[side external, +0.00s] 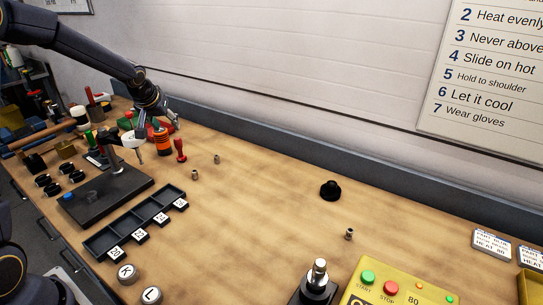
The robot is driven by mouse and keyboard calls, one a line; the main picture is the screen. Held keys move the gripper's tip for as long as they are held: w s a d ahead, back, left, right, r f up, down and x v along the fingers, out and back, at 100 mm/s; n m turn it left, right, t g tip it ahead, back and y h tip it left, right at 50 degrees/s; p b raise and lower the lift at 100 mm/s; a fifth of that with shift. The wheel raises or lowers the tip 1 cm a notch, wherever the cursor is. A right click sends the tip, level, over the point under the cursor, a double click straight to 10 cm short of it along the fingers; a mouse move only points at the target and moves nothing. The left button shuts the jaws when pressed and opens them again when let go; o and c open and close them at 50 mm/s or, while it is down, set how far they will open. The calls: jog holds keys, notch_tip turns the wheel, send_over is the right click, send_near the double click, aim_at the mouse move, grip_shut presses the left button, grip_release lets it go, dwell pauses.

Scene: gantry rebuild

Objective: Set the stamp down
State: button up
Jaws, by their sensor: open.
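A small red upright piece with a knob-like handle (180,150), which looks like the stamp, stands on the wooden bench (255,210) at the left back. My gripper (161,128) is open, just up and left of it in the picture. The two look apart, though the depth between them is hard to judge. The fingers are small and partly lost against the clutter behind, and I see nothing held between them.
An orange and black cylinder (164,142) stands close by my gripper. A dark plate (108,192) and a compartmented black tray (125,226) lie nearer. A black knob (330,190) and small metal fittings (217,159) sit rightward. The middle bench is mostly clear.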

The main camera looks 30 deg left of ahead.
jog(key=s+d+r+m, duration=0.1)
jog(key=s+d+r, duration=0.4)
jog(key=d+r, duration=0.15)
jog(key=s+d+r+m+h, duration=0.1)
jog(key=s+d+m, duration=0.1)
jog(key=s+d, duration=0.5)
jog(key=s+d+r+m+h, duration=0.1)
jog(key=s+d+m+h, duration=0.1)
jog(key=s+d, duration=0.6)
jog(key=s+m, duration=0.1)
jog(key=s, duration=0.6)
jog(key=shift+s+r+m+h, duration=0.15)
jog(key=shift+r+m+h, duration=0.05)
jog(key=shift+m+h, duration=0.1)
